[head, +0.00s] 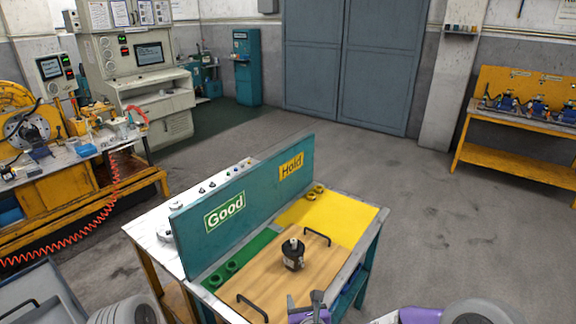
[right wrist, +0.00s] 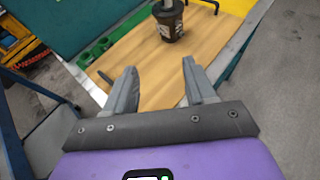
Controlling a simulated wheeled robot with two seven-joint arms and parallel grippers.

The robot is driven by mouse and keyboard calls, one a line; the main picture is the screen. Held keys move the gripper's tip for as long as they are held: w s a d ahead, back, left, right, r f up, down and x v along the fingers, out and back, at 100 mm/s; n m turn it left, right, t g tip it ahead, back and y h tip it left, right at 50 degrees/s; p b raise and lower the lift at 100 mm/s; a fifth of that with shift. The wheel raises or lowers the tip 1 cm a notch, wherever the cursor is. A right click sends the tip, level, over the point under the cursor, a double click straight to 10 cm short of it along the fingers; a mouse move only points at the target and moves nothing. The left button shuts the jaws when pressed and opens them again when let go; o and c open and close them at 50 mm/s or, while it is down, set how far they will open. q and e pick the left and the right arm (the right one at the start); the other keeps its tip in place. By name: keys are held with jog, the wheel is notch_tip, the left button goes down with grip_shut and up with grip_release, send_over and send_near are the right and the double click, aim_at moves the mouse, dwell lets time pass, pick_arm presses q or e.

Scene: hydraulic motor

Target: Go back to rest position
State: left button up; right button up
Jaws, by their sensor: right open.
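A small black hydraulic motor (head: 293,254) with a light top stands upright on a wooden board (head: 262,277) on the table. It also shows at the top of the right wrist view (right wrist: 168,20). My right gripper (head: 306,300) is at the near edge of the board in the head view, apart from the motor. In the right wrist view its two fingers (right wrist: 160,85) are spread with nothing between them. My left gripper is not in view.
A teal divider marked Good and Hold (head: 240,205) stands along the table's left side. A yellow area (head: 345,218) and a green strip (head: 245,255) flank the board. Black handles (head: 317,236) rise from the board. Open floor (head: 430,230) lies to the right.

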jog(key=s+d+f+n+g+y, duration=0.1)
jog(key=s+f+n+g, duration=0.25)
jog(key=f+n, duration=0.5)
jog(key=s+d+f+n+g+y, duration=0.1)
jog(key=s+d+f+n+g, duration=0.15)
jog(key=s+f+n, duration=0.45)
jog(key=s+d+f+n+g, duration=0.2)
jog(key=s+f+n+g, duration=0.4)
jog(key=s+f+n, duration=0.6)
jog(key=n, duration=0.3)
jog(key=shift+s+d+n+g, duration=0.25)
jog(key=shift+n+g, duration=0.05)
jog(key=shift+n, duration=0.05)
jog(key=shift+f, duration=0.1)
